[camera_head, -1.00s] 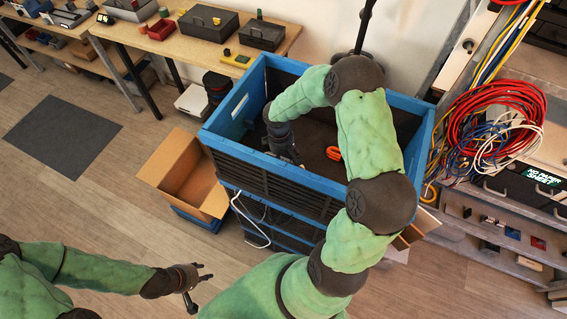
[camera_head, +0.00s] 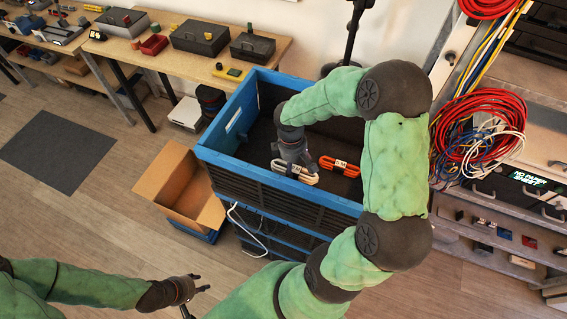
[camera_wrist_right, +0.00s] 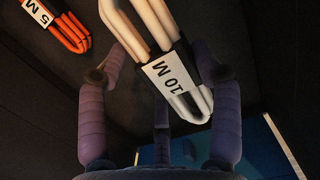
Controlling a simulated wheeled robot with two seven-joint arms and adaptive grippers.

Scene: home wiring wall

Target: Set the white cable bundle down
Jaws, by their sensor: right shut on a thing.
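The white cable bundle (camera_head: 303,176) is inside the blue crate, close to its near wall. I cannot tell whether the bundle touches the crate floor. My left gripper (camera_head: 205,282) is open and empty, low in the head view, outside the crate.
The blue crate (camera_head: 215,162) holds an orange cable bundle (camera_head: 340,166), labelled "5 M" in the wrist view (camera_wrist_right: 62,22), beside the white one. A cardboard box (camera_head: 165,190) stands left of the crate. Red and white cables (camera_head: 487,120) hang on the right rack.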

